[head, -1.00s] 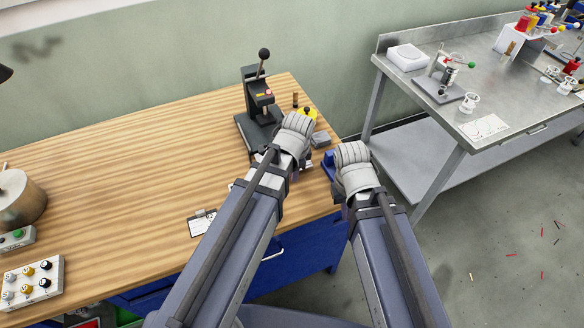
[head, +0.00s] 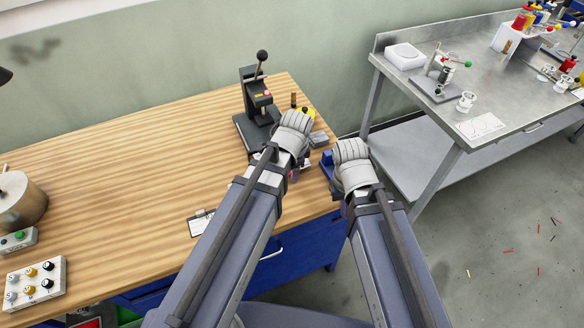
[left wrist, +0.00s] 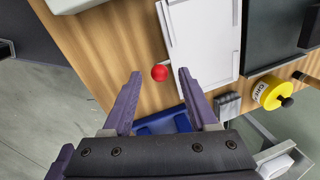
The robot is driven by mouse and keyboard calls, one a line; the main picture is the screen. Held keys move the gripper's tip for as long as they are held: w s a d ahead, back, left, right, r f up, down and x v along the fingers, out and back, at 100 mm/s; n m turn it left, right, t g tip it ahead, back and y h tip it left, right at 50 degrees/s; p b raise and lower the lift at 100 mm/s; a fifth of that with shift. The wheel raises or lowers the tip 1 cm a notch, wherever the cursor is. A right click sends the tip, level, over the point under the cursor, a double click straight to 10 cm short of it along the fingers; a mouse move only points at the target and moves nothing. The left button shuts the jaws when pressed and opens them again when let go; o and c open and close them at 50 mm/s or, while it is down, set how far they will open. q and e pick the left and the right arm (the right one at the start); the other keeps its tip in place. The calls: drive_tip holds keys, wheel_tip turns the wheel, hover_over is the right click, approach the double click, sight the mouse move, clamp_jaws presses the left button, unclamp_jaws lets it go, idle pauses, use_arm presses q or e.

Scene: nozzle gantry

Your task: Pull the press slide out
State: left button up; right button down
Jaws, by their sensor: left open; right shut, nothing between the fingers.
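The black press (head: 258,100) with its ball-topped lever stands near the back right of the wooden bench. In the left wrist view a red ball knob (left wrist: 160,73) sits on a thin stem at the side of a white slide plate (left wrist: 203,42). My left gripper (left wrist: 160,76) is open, and the knob appears between its fingertips; I cannot tell whether they touch it. In the head view my left wrist hides the knob and plate. My right gripper (head: 350,188) is beside the bench's right edge, shut and empty, its fingers mostly hidden by the arm.
A yellow round object (left wrist: 270,93) and a grey block (left wrist: 227,105) lie near the slide. A blue object (head: 327,162) is at the bench's right edge. A clipboard (head: 200,223) lies at the front. A steel table (head: 440,110) stands to the right. The bench's middle is clear.

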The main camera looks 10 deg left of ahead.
use_arm(q)
wheel_tip(320, 180, up, 6)
drive_tip(key=s+p, duration=0.1)
drive_tip(key=p, duration=0.4)
drive_tip(key=shift+d+r+p, duration=0.2)
drive_tip(key=shift+d+p, duration=0.05)
drive_tip(key=shift+p, duration=0.05)
drive_tip(key=shift+s, duration=0.1)
drive_tip(key=s+d+n+g, duration=0.2)
drive_tip(key=s+d+n, duration=0.2)
drive_tip(key=s+n, duration=0.5)
drive_tip(key=shift+s+f+n, duration=0.25)
drive_tip(key=shift+s+n, duration=0.05)
idle(1.9)
